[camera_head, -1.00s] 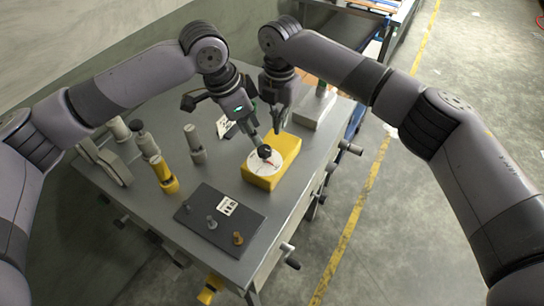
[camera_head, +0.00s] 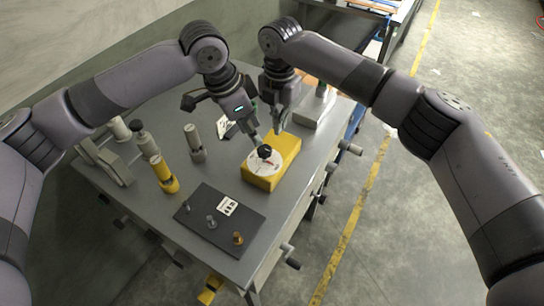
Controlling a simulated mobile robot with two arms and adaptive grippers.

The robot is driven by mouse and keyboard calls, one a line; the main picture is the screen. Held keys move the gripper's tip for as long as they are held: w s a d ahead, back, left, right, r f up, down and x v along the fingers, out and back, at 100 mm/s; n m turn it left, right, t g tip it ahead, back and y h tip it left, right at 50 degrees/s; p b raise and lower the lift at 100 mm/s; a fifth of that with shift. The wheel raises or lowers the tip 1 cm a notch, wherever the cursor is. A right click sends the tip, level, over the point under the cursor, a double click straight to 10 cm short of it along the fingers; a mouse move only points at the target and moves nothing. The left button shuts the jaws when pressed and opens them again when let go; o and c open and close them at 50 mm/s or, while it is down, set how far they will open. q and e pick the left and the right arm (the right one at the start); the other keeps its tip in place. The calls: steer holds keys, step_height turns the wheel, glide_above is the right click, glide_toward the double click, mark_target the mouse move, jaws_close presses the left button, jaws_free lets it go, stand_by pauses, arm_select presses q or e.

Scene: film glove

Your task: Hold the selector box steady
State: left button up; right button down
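The selector box (camera_head: 262,183) is a yellow block on the grey table, with a white round dial (camera_head: 256,166) and a black knob (camera_head: 264,151) on its face. My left gripper (camera_head: 255,138) reaches down from the upper left, its tip close to the knob; I cannot tell whether it touches. My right gripper (camera_head: 277,122) points down at the far side of the box. Its fingers are at or just behind the box's back edge, and their contact is too small to make out.
A dark plate (camera_head: 215,235) with several small pegs lies at the table's near edge. Yellow and grey cylinders (camera_head: 163,174) stand on the left. A light grey block (camera_head: 315,108) stands behind the box. Handles stick out from the table's right side.

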mark_target(278, 145)
steer(key=shift+f, duration=0.15)
steer(key=shift+f, duration=0.5)
steer(key=shift+f, duration=0.45)
steer(key=shift+f, duration=0.75)
steer(key=shift+f, duration=0.45)
steer(key=shift+f, duration=0.6)
arm_select(q)
steer(key=shift+s, duration=0.1)
arm_select(e)
steer(key=shift+s+f, duration=0.25)
steer(key=shift+f, duration=0.2)
stand_by(1.7)
